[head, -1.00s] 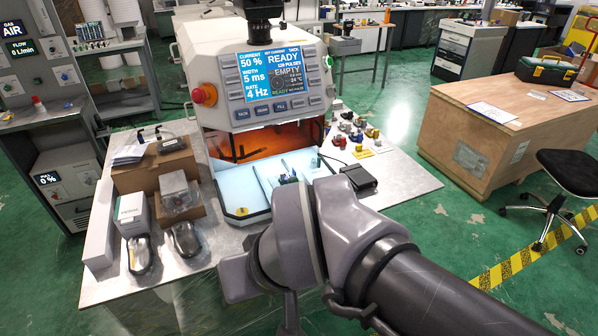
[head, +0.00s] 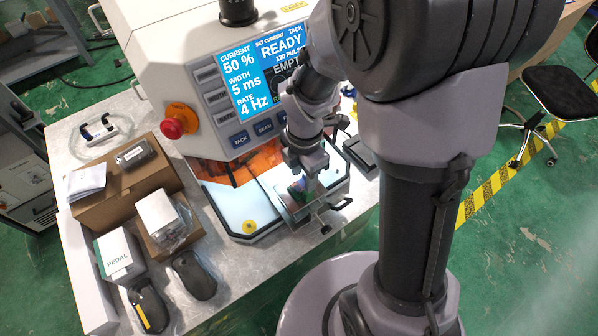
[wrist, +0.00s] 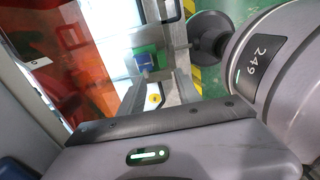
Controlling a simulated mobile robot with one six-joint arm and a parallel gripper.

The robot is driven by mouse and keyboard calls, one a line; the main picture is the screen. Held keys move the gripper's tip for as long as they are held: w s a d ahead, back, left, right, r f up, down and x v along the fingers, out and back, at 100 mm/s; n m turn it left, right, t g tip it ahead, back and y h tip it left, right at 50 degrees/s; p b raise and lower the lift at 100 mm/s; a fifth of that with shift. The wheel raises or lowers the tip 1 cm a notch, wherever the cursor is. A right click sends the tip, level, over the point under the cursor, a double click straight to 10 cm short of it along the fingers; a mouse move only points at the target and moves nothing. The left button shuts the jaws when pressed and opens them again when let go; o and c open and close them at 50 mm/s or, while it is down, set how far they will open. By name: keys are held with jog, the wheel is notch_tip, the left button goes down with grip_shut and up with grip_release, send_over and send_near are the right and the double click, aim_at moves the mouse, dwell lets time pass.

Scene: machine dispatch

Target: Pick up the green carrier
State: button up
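The green carrier (wrist: 147,58), with a blue part on it, shows in the upper middle of the wrist view, over a pale surface. In the head view a small green patch of the carrier (head: 297,188) shows beside my gripper (head: 306,190), at the front of the machine's lit work bay. My gripper points down there and hides most of the carrier. I cannot tell whether its fingers touch the carrier or how far apart they are.
The laser machine (head: 215,95) stands close behind my gripper, with an orange window (head: 245,168) over its bay. A black box (head: 360,155) lies to the right. Cartons (head: 125,175) and two dark pedals (head: 193,273) stand on the bench at left.

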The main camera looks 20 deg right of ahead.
aim_at(303, 188)
notch_tip(303, 188, down, 2)
jog(key=shift+s+d+f, duration=0.1)
jog(key=shift+s, duration=0.05)
jog(key=f+b, duration=0.1)
jog(key=f, duration=0.1)
jog(key=d+f+b, duration=0.1)
jog(key=f, duration=0.2)
jog(key=shift+d, duration=0.1)
jog(key=shift+r, duration=0.15)
grip_shut()
